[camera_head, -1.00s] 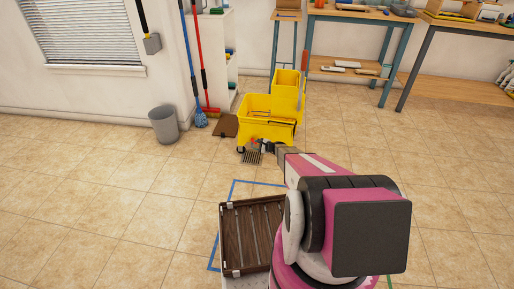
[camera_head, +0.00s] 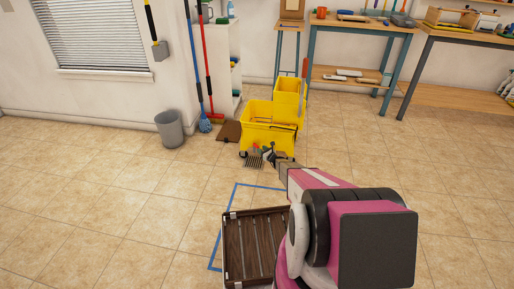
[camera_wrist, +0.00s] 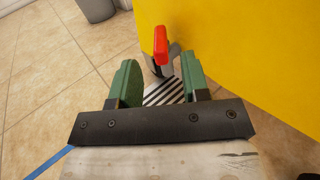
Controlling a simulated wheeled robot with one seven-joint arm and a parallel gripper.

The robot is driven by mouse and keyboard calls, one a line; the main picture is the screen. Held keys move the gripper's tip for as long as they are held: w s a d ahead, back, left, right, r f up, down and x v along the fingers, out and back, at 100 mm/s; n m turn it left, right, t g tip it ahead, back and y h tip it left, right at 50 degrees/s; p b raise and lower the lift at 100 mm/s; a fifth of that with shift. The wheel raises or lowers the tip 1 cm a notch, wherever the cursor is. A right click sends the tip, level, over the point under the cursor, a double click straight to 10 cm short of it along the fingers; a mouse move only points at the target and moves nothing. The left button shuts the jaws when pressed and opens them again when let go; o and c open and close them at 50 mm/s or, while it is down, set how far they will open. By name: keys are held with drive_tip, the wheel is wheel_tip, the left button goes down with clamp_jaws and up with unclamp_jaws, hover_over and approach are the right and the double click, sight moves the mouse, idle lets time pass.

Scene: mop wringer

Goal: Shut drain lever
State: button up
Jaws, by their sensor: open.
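The yellow mop bucket (camera_head: 262,137) stands on the tiled floor ahead of me, and its yellow side (camera_wrist: 245,60) fills the right of the wrist view. The drain lever, with a red handle (camera_wrist: 160,45), sticks up beside that side; it is a small red spot (camera_head: 256,147) in the head view. My gripper (camera_wrist: 157,77) is open, with two green fingers. In the wrist view the red handle appears just beyond the fingertips, between their lines. I cannot tell whether it touches them. The lever's lower part is partly hidden.
A striped floor grate (camera_wrist: 166,92) lies below the lever. A grey bin (camera_head: 170,129) stands to the left. A slatted wooden box (camera_head: 252,246) is in the foreground. Workbenches (camera_head: 360,28) stand behind. Open floor lies left and right.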

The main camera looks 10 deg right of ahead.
sight(257, 146)
drive_tip(key=x, duration=0.5)
drive_tip(key=shift+w+a, duration=0.15)
drive_tip(key=shift+w, duration=0.2)
drive_tip(key=shift+c, duration=0.3)
clamp_jaws()
drive_tip(key=n+g+y, duration=0.4)
drive_tip(key=g+y, duration=0.1)
drive_tip(key=shift+w+d+n, duration=0.4)
